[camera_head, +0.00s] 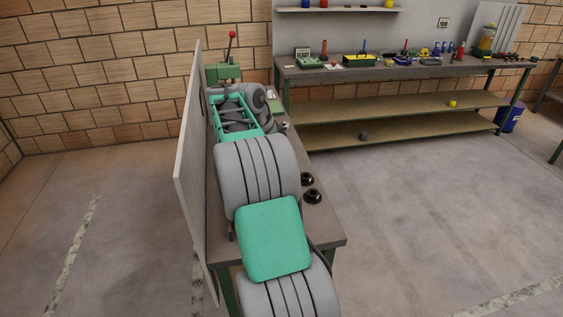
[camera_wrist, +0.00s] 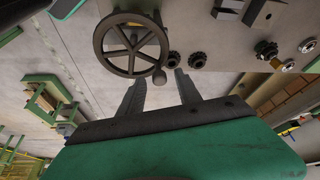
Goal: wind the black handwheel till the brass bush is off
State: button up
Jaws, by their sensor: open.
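The black handwheel (camera_wrist: 131,46) shows in the wrist view at the top centre. It has a dark rim, several spokes and a round grip knob (camera_wrist: 159,78) at its lower right rim. My gripper (camera_wrist: 159,80) is open, its two fingers pointing toward the wheel. The grip knob appears between the fingertips; I cannot tell whether either finger touches it. I cannot make out the brass bush for certain. In the head view my arm covers much of the bench, and I cannot make out the handwheel there.
Two black knobs (camera_head: 313,196) stand on the right side of the near bench (camera_head: 328,238). A pale upright panel (camera_head: 192,170) lines its left side. A green device with a red-tipped lever (camera_head: 223,71) stands at its far end. Open floor lies to the right.

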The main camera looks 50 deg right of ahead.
jog(key=shift+r, duration=0.1)
jog(key=s+p+v, duration=0.1)
jog(key=v, duration=0.6)
jog(key=shift+w+r, duration=0.3)
jog(key=shift+w, duration=0.25)
jog(key=shift+a, duration=0.15)
jog(key=s+a+n+t+b, duration=0.15)
jog(key=a+n+t, duration=0.25)
jog(key=a+n, duration=1.05)
jog(key=s+a+f+n+t+y+b, duration=0.1)
jog(key=s+a+f+n+y, duration=0.1)
jog(key=a, duration=0.8)
jog(key=s+a+f+n+t+y+b, duration=0.1)
jog(key=s+a+f+n, duration=0.4)
jog(key=a, duration=0.6)
notch_tip(320, 180, down, 3)
jog(key=shift+s+r+y, duration=0.1)
jog(key=shift+s+y, duration=0.6)
jog(key=shift+s, duration=0.45)
